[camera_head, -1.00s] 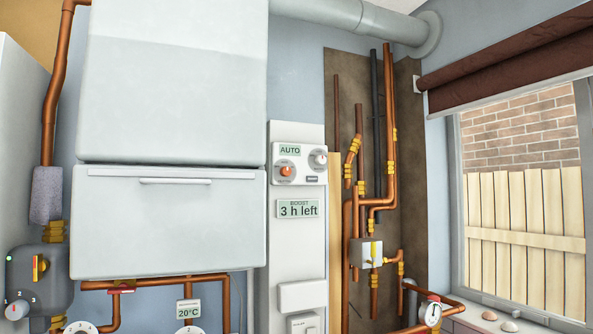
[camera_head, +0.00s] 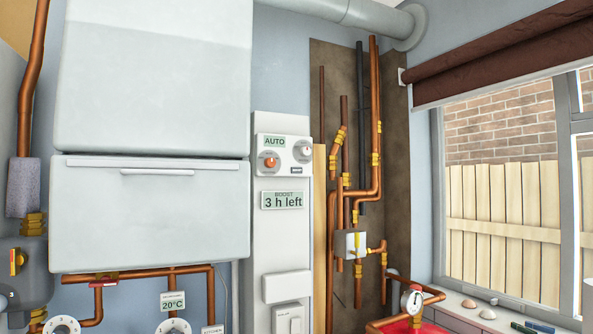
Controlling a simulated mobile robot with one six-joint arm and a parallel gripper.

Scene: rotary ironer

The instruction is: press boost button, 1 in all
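A white control panel (camera_head: 283,225) stands on the wall right of the boiler. Its upper unit (camera_head: 283,155) has an AUTO display (camera_head: 274,142), a dial with an orange-red centre (camera_head: 270,163), a second dial (camera_head: 303,152) and a small dark mark or button under that dial, too small to read. Below it, a BOOST display (camera_head: 283,200) reads "3 h left". I cannot tell for sure which part is the boost button. My gripper is not in view.
A large white boiler (camera_head: 150,215) stands out left of the panel. Copper pipes (camera_head: 375,130) run to the right of it. A pressure gauge (camera_head: 412,301) stands at lower right above a red shape. A window (camera_head: 510,190) with a sill is at far right.

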